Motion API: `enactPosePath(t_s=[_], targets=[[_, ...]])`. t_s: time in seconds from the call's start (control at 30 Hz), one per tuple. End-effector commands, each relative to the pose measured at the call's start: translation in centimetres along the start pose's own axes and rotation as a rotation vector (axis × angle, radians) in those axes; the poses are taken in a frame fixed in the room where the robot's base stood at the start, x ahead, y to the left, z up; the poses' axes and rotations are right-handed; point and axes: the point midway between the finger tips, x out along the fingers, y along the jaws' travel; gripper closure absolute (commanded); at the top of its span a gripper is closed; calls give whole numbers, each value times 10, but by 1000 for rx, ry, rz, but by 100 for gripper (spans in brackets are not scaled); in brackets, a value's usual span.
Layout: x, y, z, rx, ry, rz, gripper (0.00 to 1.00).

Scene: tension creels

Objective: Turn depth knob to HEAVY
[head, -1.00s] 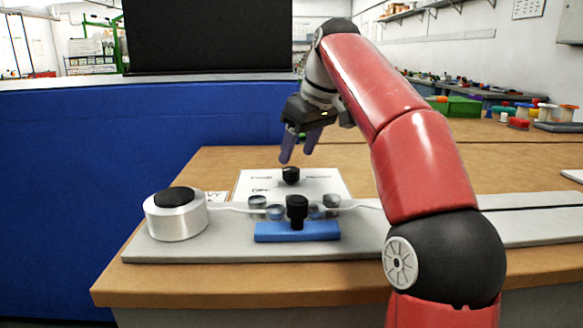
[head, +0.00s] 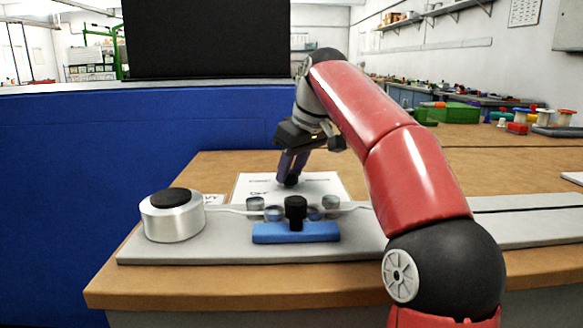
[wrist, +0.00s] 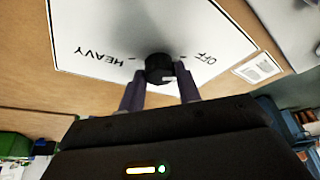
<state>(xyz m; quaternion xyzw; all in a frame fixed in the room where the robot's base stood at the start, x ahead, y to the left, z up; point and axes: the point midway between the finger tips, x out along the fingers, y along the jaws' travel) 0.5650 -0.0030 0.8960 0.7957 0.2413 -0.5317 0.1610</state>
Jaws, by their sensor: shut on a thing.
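The depth knob (wrist: 160,66) is a small round black knob on a white panel (wrist: 105,25). The panel is printed HEAVY on one side and OFF on the other, upside down in the wrist view. A small white mark shows on the knob, at its lower right in that view. My gripper (wrist: 160,88) has its two purple-grey fingers on either side of the knob, shut on it. In the head view my gripper (head: 290,177) reaches down to the panel, and its fingers partly hide the knob (head: 291,182).
In front of the panel are a blue block (head: 295,233) with a black knob (head: 296,208) and several small round guides. A silver cylinder (head: 173,218) with a black top stands at left. Spools and a green bin (head: 455,113) lie back right.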

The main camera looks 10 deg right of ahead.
Motion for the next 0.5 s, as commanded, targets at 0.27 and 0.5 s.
enactPosePath(t_s=[0.27, 0.5], targets=[[-1, -1, 0, 29, -1, 13, 89], [-3, -2, -1, 147, -1, 63, 89]])
